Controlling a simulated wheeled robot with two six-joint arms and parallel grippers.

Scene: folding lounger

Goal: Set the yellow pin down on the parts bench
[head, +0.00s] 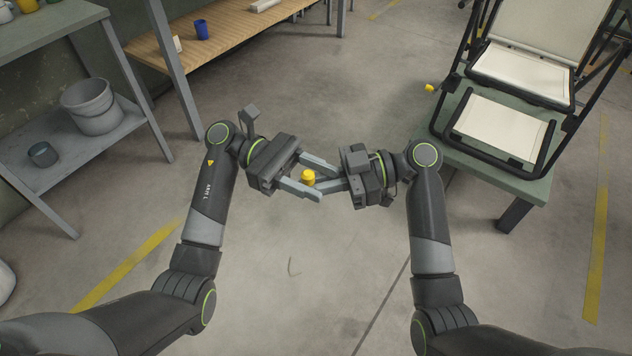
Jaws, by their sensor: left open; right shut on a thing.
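The yellow pin (308,177) shows as a short yellow cylinder between my two grippers, above the floor. My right gripper (318,183) is shut on it. My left gripper (327,183) is open, with a finger on either side of the pin and of the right gripper's fingertips. I cannot tell whether the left fingers touch it. A bench with a wooden top (238,42) stands at the back left, and a grey-green bench (50,28) with a lower shelf stands at the far left. I cannot tell which is the parts bench.
A folding lounger (505,125) with cream panels and black frame stands on a green table (505,180) at right. A small yellow piece (429,87) shows at its left side. A blue cup (201,29) stands on the wooden top. A bucket (93,106) sits on the lower shelf.

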